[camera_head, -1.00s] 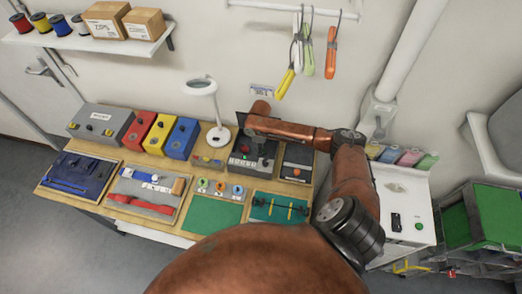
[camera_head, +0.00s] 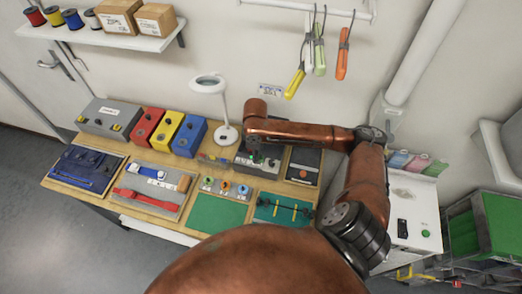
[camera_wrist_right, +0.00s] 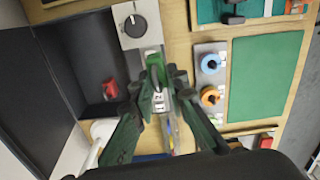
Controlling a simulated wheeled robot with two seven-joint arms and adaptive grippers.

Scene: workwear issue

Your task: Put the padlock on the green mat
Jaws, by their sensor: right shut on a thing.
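My right gripper (camera_wrist_right: 157,82) is shut on the padlock (camera_wrist_right: 159,102), a small green and pale thing with number dials. In the head view the right gripper (camera_head: 256,152) hangs over the back part of the bench, and the padlock is too small there to make out clearly. The green mat (camera_head: 218,213) lies flat and bare at the bench's front, nearer to me than the gripper. In the right wrist view the green mat (camera_wrist_right: 265,77) is to the right of the held padlock, apart from it. My left gripper is not in view.
A grey tray with coloured rings (camera_wrist_right: 210,80) lies between the gripper and the mat. A dark open box with a red thing (camera_wrist_right: 109,89) is left of the gripper in the wrist view. A white magnifier lamp (camera_head: 227,132) stands beside the gripper in the head view.

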